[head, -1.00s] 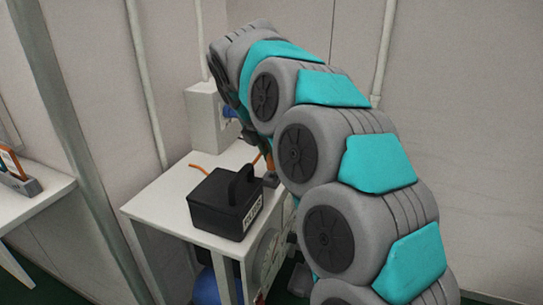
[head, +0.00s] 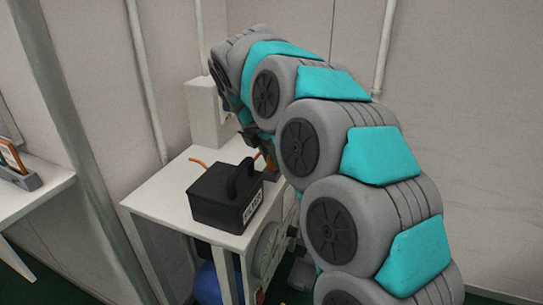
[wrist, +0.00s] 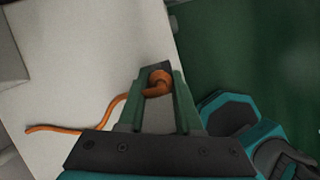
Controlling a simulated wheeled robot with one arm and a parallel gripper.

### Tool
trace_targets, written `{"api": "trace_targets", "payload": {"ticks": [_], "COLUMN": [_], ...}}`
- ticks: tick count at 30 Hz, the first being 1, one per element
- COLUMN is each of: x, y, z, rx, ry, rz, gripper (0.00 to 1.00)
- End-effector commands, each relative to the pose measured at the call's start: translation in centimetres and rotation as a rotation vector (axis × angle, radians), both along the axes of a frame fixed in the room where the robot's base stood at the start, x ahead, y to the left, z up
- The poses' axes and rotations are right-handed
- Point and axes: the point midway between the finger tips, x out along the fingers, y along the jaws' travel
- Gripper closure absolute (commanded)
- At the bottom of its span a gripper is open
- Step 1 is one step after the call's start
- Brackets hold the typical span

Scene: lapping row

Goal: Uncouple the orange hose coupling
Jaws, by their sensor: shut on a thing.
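The orange hose coupling (wrist: 158,78) shows in the wrist view between the two green fingers of my gripper (wrist: 159,88), near the edge of the white bench. My gripper is shut on it. An orange hose (wrist: 110,112) runs from there to the left across the bench top and ends loose-looking. In the head view a piece of the hose (head: 198,162) shows behind the black box. My arm hides most of the gripper and the coupling there, so I cannot tell whether the coupling's halves are joined.
A black box with a handle (head: 222,205) stands on the white bench (head: 158,198), close to my arm. A grey box (head: 203,112) stands at the back by the wall. Another white table (head: 30,202) with a small rack is at the left.

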Motion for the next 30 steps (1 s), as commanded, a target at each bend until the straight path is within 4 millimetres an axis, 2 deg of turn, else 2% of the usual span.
{"api": "trace_targets", "payload": {"ticks": [2,3,12,23,30], "x": [0.0,0.0,0.0,-0.1,-0.9], "y": [0.0,0.0,0.0,0.1,0.9], "z": [-0.2,-0.2,-0.2,0.3,3.0], "rx": [0.0,0.0,0.0,0.0,0.0], "ry": [0.0,0.0,0.0,-0.001,-0.003], "rz": [0.0,0.0,0.0,0.0,0.0], "gripper": [1.0,0.63,0.32,0.32,0.32]}}
